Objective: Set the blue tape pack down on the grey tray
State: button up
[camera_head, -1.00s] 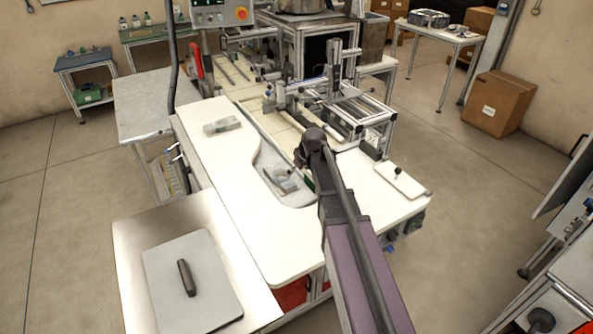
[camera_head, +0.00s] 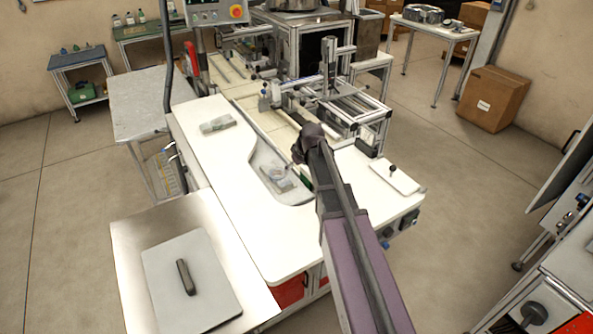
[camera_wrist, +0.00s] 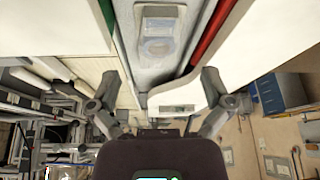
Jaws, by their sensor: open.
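A clear pack with a pale blue-grey round inside lies flat in the wrist view (camera_wrist: 158,32) on a grey surface. In the head view this pack (camera_head: 277,178) sits in the grey curved tray (camera_head: 296,194) set in the white worktop. My gripper (camera_wrist: 160,78) is open, its two fingers spread wide with nothing between them. The pack lies beyond the fingertips and apart from them. In the head view my arm ends just right of the tray, and its fingers are hard to make out.
Another clear pack (camera_head: 217,123) lies on the white worktop (camera_head: 230,185). A grey plate (camera_head: 160,265) with a dark bar (camera_head: 185,277) lies on the front-left table. Metal fixtures (camera_head: 335,100) stand behind my arm. A red strip (camera_wrist: 212,32) flanks the tray.

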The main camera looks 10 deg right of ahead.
jog(key=s+m+g, duration=0.1)
jog(key=s, duration=0.7)
jog(key=s+a+f+m+g+h, duration=0.1)
jog(key=s+m, duration=0.1)
jog(key=s, duration=0.6)
jog(key=s+a+m+g+h, duration=0.1)
jog(key=s+g, duration=0.1)
jog(key=s, duration=0.7)
jog(key=shift+a+f+m, duration=0.1)
jog(key=shift+f+m, duration=0.15)
jog(key=shift+m, duration=0.15)
